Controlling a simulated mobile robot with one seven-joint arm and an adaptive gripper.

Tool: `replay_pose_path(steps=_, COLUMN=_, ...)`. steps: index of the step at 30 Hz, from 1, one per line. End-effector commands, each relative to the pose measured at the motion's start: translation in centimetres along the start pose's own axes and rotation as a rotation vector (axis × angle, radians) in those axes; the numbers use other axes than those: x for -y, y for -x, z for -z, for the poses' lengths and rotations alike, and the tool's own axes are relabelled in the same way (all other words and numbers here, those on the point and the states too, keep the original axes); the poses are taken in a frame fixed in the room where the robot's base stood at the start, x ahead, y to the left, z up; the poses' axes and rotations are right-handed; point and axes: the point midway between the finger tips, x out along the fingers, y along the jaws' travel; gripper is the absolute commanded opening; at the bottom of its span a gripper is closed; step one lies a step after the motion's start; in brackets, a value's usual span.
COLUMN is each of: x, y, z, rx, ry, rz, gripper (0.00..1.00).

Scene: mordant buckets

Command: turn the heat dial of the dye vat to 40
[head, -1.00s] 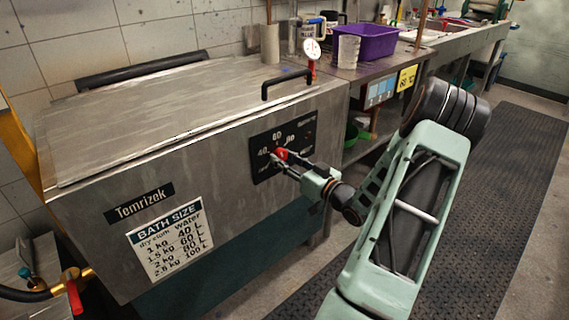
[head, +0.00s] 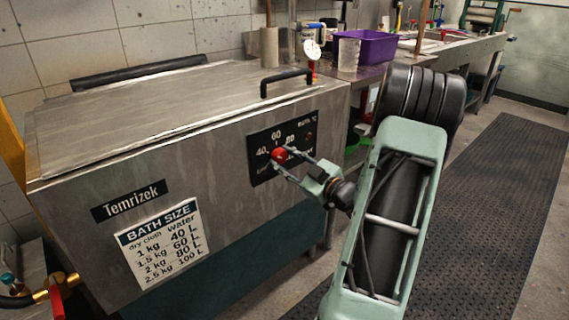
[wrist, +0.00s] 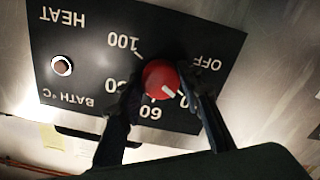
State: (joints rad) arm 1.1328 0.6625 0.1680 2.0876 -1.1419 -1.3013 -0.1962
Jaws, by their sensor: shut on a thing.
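The dye vat (head: 85,180) is a steel box with a closed lid. Its black heat panel (head: 262,176) is on the front, at the right end. The red heat dial (head: 279,155) sits on this panel. In the wrist view, upside down, the dial (wrist: 159,77) has a white pointer mark aimed down-right, roughly toward the 40 mark, which a finger partly covers. My gripper (head: 290,163) has a finger on each side of the dial and is shut on it. The fingers (wrist: 163,97) also hide part of the 80 in the wrist view.
A black lid handle (head: 287,80) stands just above the panel. A round gauge (head: 312,50) is behind it. A purple tub (head: 375,47) and a clear beaker (head: 348,54) stand on the bench behind. The dark floor mat (head: 500,190) at right is clear.

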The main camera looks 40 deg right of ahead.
Motion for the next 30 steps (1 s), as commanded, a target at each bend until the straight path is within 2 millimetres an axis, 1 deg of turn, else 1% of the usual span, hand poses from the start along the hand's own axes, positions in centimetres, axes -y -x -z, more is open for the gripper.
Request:
replay_pose_path(steps=14, x=-0.02, y=0.07, z=-0.1, rx=0.003, ry=0.014, rz=0.0, gripper=0.08)
replay_pose_path(steps=15, x=-0.02, y=0.07, z=-0.1, rx=0.003, ry=0.014, rz=0.0, gripper=0.34)
replay_pose_path(steps=19, x=-0.02, y=0.06, z=-0.08, rx=0.003, ry=0.014, rz=0.0, gripper=0.48)
replay_pose_path(steps=20, x=-0.02, y=0.05, z=-0.07, rx=0.002, ry=0.014, rz=0.0, gripper=0.5)
replay_pose_path(steps=27, x=-0.01, y=0.04, z=-0.04, rx=0.001, ry=0.014, rz=0.0, gripper=0.5)
replay_pose_path(steps=30, x=-0.05, y=0.46, z=-0.07, rx=0.002, ry=0.014, rz=-0.001, gripper=0.5)
